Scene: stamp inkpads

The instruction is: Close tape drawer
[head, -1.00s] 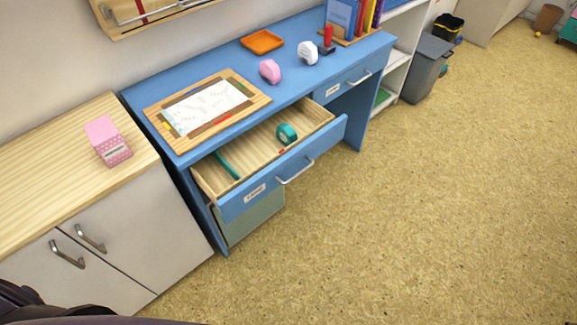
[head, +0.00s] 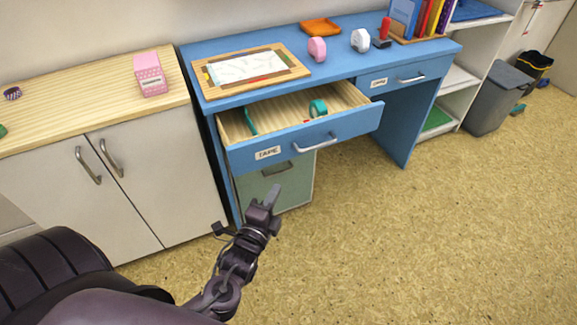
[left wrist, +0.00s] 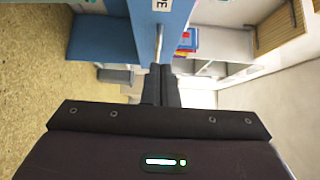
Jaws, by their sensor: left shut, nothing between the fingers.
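The blue tape drawer (head: 352,124) with a "TAPE" label (head: 268,153) and a grey handle (head: 316,144) is pulled out of the blue desk (head: 215,95) in the head view. A teal tape roll (head: 318,108) and a long teal item (head: 250,122) lie inside it. My left gripper (head: 271,197) is shut and empty, below and in front of the drawer, apart from it. In the left wrist view its fingers (left wrist: 161,84) are together, with the blue drawer front (left wrist: 158,35) beyond them. My right gripper is not in view.
A pale cabinet (head: 50,190) stands left of the desk, with a pink box (head: 150,74) on top. A grey-green cabinet (head: 290,187) is under the drawer. A smaller closed drawer (head: 390,79) is to the right. The floor (head: 400,240) in front is clear.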

